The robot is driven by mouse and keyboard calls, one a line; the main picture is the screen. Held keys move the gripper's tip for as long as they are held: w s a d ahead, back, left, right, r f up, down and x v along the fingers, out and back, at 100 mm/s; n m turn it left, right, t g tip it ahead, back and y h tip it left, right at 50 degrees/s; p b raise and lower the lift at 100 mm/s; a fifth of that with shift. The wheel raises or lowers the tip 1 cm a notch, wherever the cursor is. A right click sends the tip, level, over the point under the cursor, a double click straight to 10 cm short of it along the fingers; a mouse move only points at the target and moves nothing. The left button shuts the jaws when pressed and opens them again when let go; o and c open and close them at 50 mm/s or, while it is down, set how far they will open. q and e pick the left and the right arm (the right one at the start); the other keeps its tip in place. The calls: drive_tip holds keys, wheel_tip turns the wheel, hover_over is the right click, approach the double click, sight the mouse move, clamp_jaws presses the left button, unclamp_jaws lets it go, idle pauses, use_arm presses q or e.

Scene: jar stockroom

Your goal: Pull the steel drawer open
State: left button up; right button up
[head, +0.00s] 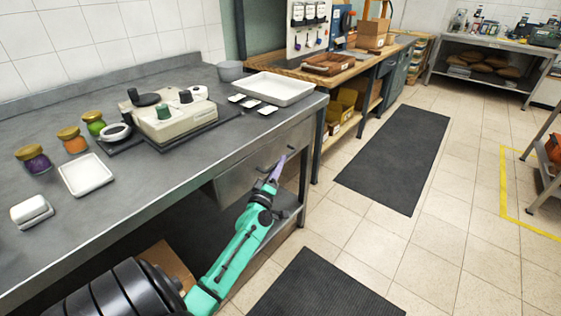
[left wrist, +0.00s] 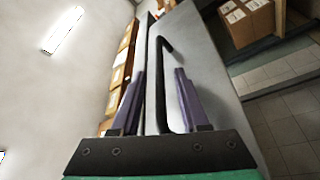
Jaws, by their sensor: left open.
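The steel drawer (head: 240,176) is set under the right end of the grey workbench, and its front looks flush with the bench. My left gripper (head: 277,168) is in front of the drawer near its dark handle, with its purple fingers towards it. In the left wrist view the grey drawer front (left wrist: 203,50) fills the middle. The black bar handle (left wrist: 159,90) runs between the two open fingers of my left gripper (left wrist: 160,82). I cannot tell whether either finger touches the bar. My right gripper is not in view.
The workbench (head: 130,190) carries a beige device (head: 172,116), a white tray (head: 268,88), jars with gold lids and a small white dish (head: 86,174). A lower shelf and bench leg are close to my left arm. Dark mats (head: 395,155) lie on the open tiled floor to the right.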

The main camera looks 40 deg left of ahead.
use_arm(q)
drive_tip(key=shift+x, duration=1.25)
clamp_jaws()
drive_tip(key=shift+f, duration=0.1)
idle(0.3)
